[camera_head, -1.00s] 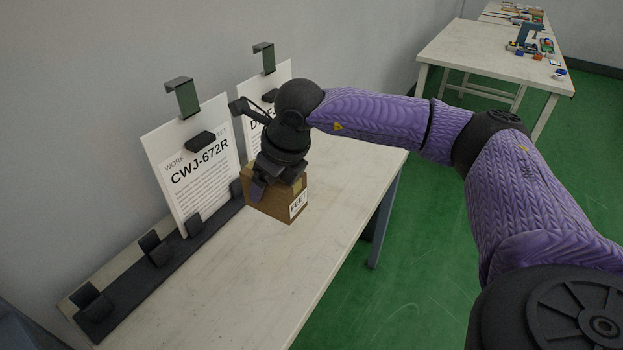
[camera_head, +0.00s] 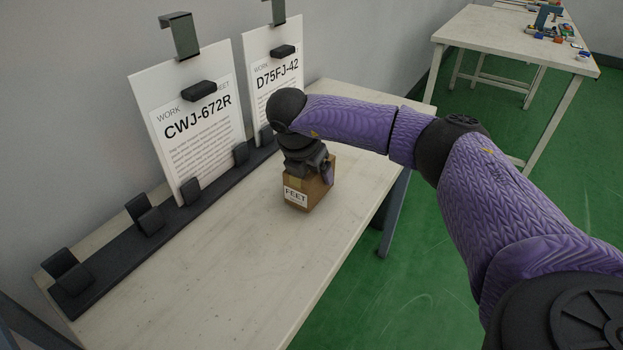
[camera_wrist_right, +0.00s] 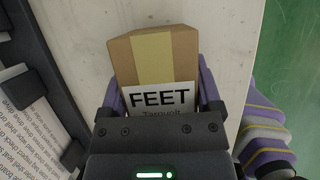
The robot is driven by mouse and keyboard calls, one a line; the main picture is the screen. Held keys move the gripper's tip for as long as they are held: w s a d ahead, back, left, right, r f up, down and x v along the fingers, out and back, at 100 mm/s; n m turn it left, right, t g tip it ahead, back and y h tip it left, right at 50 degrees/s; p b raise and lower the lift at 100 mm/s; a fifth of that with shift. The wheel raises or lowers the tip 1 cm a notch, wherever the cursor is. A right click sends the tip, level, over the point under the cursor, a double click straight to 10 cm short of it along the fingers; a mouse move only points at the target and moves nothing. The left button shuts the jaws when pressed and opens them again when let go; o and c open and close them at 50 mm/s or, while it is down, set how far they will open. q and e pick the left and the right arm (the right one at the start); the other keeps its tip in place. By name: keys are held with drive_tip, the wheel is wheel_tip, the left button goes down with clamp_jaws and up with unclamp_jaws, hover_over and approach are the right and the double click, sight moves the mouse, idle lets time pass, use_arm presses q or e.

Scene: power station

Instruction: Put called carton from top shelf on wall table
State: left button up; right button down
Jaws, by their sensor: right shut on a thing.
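The brown carton (camera_head: 314,193) has a white label reading "FEET". In the head view it is at the wall table (camera_head: 222,265), low over or on the top; I cannot tell whether it touches. My right gripper (camera_head: 308,172) comes from above and is shut on the carton. In the right wrist view the carton (camera_wrist_right: 153,58) sits between the purple fingers, with a tan tape strip and its label facing the camera. My left gripper is not in view.
A dark rail (camera_head: 150,225) with clips runs along the wall side of the table. It holds two work sheets, CWJ-672R (camera_head: 195,130) and D75FJ-42 (camera_head: 275,80). The table's front half is clear. Another table (camera_head: 500,40) with small items stands at the back right.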

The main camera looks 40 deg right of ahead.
drive_tip(key=shift+f, duration=0.65)
drive_tip(key=shift+r, duration=0.15)
drive_tip(key=shift+c, duration=1)
unclamp_jaws()
drive_tip(key=shift+o, duration=1)
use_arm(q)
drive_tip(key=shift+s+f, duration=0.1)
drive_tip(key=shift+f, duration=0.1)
use_arm(e)
drive_tip(key=p+v, duration=0.5)
drive_tip(key=v, duration=0.7)
drive_tip(key=shift+p, duration=0.35)
drive_tip(key=shift+a+r, duration=0.1)
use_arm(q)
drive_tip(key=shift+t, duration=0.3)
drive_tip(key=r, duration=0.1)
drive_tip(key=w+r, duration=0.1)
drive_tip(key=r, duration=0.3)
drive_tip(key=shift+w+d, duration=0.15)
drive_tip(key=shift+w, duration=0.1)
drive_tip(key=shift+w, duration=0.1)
